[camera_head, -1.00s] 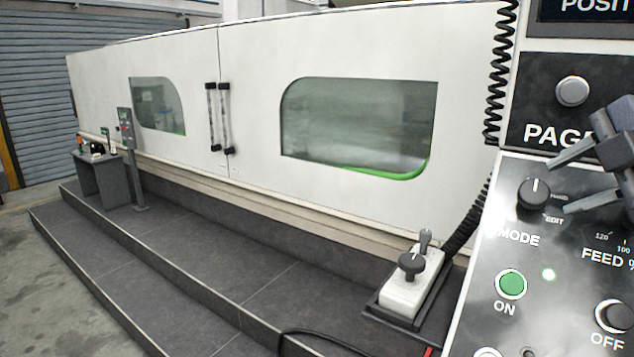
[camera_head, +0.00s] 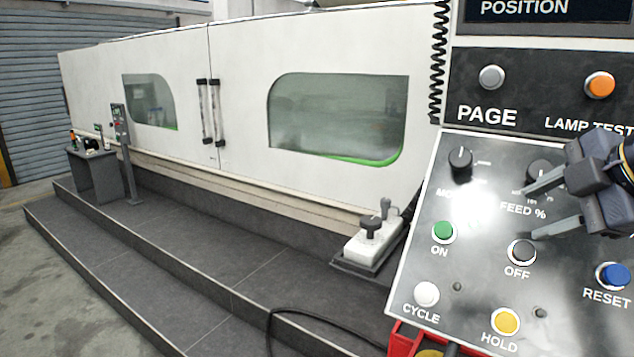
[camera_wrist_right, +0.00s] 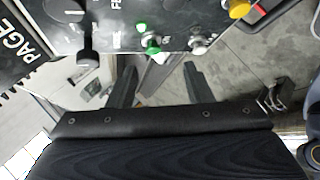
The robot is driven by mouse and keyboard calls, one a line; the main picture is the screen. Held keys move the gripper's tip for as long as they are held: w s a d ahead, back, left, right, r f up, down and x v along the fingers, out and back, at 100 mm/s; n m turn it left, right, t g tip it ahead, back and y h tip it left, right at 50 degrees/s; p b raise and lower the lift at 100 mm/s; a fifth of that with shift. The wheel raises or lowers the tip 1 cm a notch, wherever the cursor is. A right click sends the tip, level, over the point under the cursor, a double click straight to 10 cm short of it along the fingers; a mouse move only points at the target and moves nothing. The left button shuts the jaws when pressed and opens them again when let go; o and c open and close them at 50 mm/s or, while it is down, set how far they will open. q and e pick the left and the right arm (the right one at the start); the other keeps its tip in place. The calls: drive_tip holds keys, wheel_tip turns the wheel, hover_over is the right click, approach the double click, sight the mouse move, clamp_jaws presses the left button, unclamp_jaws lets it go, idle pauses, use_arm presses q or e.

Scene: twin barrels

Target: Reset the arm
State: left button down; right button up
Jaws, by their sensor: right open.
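My right gripper (camera_head: 530,213) is open and empty in front of the slanted control panel (camera_head: 478,285), at the right of the head view. My left gripper is not in view.
The panel also holds a green ON button (camera_head: 443,232), a yellow HOLD button (camera_head: 505,321) and a blue RESET button (camera_head: 612,276). A large white machine (camera_head: 240,100) stands behind dark steps (camera_head: 190,250). A coiled cable (camera_head: 438,70) hangs left of the panel.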

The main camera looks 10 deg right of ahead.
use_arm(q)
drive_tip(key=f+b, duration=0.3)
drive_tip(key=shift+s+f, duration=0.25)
use_arm(e)
drive_tip(key=s+a+f+m+g, duration=0.1)
drive_tip(key=s+a+f+m, duration=0.3)
drive_tip(key=f, duration=0.8)
drive_tip(key=s+a+f+m+g+y, duration=0.1)
drive_tip(key=s+a+f+m, duration=0.4)
drive_tip(key=f+m, duration=0.3)
drive_tip(key=s+a+f+m+g, duration=0.1)
drive_tip(key=s+a+f+m, duration=0.3)
drive_tip(key=f, duration=1.2)
drive_tip(key=shift+s+a+f+m+y, duration=0.25)
drive_tip(key=shift+s+a+m, duration=0.2)
drive_tip(key=shift+m, duration=0.75)
